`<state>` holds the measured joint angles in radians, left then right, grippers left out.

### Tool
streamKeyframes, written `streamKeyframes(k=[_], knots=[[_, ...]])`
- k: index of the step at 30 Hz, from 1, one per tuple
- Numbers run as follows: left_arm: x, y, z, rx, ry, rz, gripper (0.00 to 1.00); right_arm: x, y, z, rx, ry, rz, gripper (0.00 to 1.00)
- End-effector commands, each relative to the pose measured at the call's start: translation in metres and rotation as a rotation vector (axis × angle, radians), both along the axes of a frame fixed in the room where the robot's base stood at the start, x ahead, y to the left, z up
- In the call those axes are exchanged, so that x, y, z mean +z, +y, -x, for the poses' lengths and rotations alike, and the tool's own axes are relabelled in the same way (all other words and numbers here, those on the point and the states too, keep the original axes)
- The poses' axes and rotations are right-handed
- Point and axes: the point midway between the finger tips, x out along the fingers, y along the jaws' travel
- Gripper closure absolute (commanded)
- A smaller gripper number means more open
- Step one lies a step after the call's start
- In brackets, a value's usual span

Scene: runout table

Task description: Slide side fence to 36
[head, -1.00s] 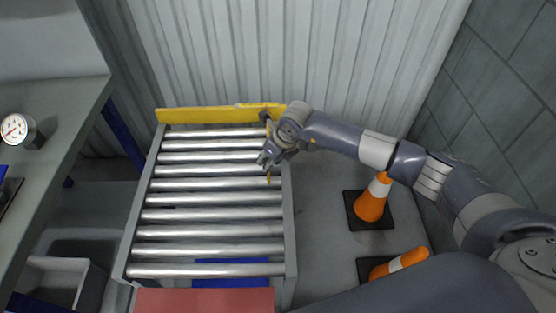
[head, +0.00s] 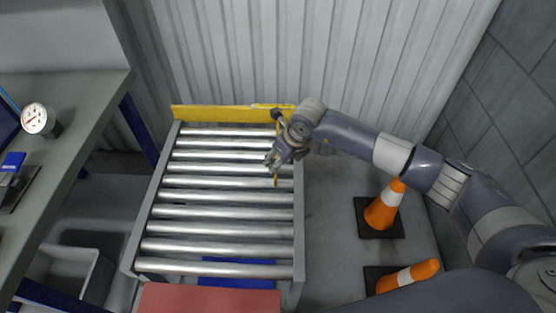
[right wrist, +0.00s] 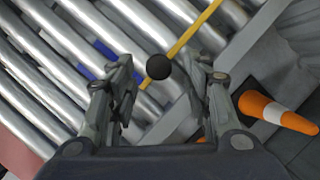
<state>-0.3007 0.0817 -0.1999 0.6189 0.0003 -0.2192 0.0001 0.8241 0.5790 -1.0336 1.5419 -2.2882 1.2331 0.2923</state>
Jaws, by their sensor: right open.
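The side fence, a thin yellow bar (head: 276,182), lies along the right side of the roller table (head: 298,225); my right gripper hides much of it in the head view. In the right wrist view the yellow bar (right wrist: 190,36) runs diagonally over the rollers, with a black round knob (right wrist: 158,67) on or above it. My right gripper (head: 271,161) is over the right ends of the rollers. Its fingers (right wrist: 161,76) are open, one on each side of the knob; contact cannot be told. No scale or number is readable. My left gripper is not in view.
A yellow board (head: 220,114) closes the far end of the rollers. Two orange cones (head: 385,208) (head: 409,277) are on the floor to the right. A workbench (head: 85,95) with a dial gauge (head: 36,119) is at left. A red panel (head: 210,299) is in front.

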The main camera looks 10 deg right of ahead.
Motion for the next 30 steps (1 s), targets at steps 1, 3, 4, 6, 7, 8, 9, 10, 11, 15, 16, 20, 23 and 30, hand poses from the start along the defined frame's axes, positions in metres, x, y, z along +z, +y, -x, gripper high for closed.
streamKeyframes(k=[1,3,4,6,7,8,9,10,11,15,16,20,23,30], knots=[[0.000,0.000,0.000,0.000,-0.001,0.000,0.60,0.010,-0.002,0.003,0.002,-0.004,0.000,0.55],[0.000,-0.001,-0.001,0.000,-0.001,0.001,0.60,0.024,-0.005,0.008,0.001,-0.003,0.000,0.55],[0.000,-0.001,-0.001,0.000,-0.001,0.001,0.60,0.030,-0.006,0.010,0.001,-0.004,0.000,0.55],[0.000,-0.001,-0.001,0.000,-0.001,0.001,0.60,0.044,-0.009,0.015,0.002,-0.005,0.000,0.55],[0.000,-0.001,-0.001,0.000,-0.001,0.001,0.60,0.050,-0.010,0.017,0.002,-0.004,0.000,0.55],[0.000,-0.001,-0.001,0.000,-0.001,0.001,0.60,0.056,-0.011,0.019,0.001,-0.004,0.001,0.55],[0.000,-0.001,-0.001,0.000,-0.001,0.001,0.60,0.062,-0.013,0.022,0.001,-0.003,0.001,0.55],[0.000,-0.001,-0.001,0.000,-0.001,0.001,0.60,0.067,-0.013,0.024,0.001,-0.003,0.001,0.55],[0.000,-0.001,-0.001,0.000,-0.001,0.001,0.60,0.072,-0.014,0.026,0.001,-0.003,0.000,0.55],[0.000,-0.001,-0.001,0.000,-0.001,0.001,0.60,0.087,-0.017,0.031,0.002,-0.001,0.000,0.55],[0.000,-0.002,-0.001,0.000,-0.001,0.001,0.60,0.089,-0.017,0.032,0.001,0.000,0.000,0.55],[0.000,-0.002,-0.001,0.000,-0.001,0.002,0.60,0.093,-0.018,0.034,0.001,0.001,0.001,0.55],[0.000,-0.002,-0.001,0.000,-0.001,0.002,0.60,0.093,-0.018,0.034,0.001,0.001,0.001,0.55],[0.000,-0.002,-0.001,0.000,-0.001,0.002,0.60,0.093,-0.018,0.034,0.001,0.001,0.001,0.55]])
